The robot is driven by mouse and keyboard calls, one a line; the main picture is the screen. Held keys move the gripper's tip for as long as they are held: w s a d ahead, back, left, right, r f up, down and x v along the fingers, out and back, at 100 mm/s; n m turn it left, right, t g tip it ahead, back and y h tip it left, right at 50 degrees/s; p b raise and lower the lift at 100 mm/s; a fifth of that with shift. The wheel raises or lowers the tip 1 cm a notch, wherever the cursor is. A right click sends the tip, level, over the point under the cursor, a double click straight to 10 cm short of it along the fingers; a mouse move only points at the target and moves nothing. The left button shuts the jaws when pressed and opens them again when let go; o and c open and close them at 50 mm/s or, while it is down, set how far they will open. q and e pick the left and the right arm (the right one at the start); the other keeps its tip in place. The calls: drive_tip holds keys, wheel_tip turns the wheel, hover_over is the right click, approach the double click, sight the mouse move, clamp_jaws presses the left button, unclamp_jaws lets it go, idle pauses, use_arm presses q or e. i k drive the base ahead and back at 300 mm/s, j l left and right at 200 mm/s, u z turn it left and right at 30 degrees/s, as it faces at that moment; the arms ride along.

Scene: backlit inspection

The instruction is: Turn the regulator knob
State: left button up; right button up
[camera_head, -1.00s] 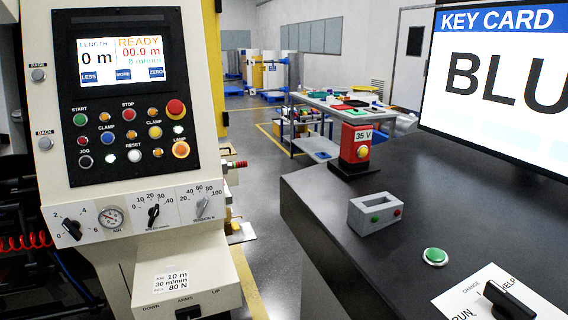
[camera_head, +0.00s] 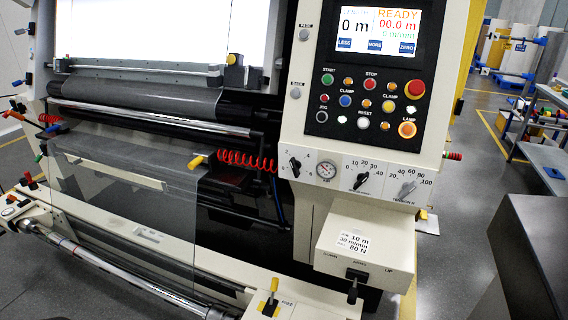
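The regulator knob (camera_head: 295,166) is a small black pointer knob on the white lower strip of the machine's control panel. It sits at the left end, just left of a round air gauge (camera_head: 326,170), with a small number scale around it. Its pointer looks tilted, but its exact reading is too small to tell. Neither of my grippers is in view, and nothing touches the knob.
A black knob (camera_head: 361,181) and a grey tension knob (camera_head: 407,188) sit right of the gauge. A red coiled hose (camera_head: 246,160) hangs left of the regulator knob. A box with a lever (camera_head: 354,284) juts out below.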

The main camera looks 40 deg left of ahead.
sight(296, 164)
drive_tip(key=u, duration=1.05)
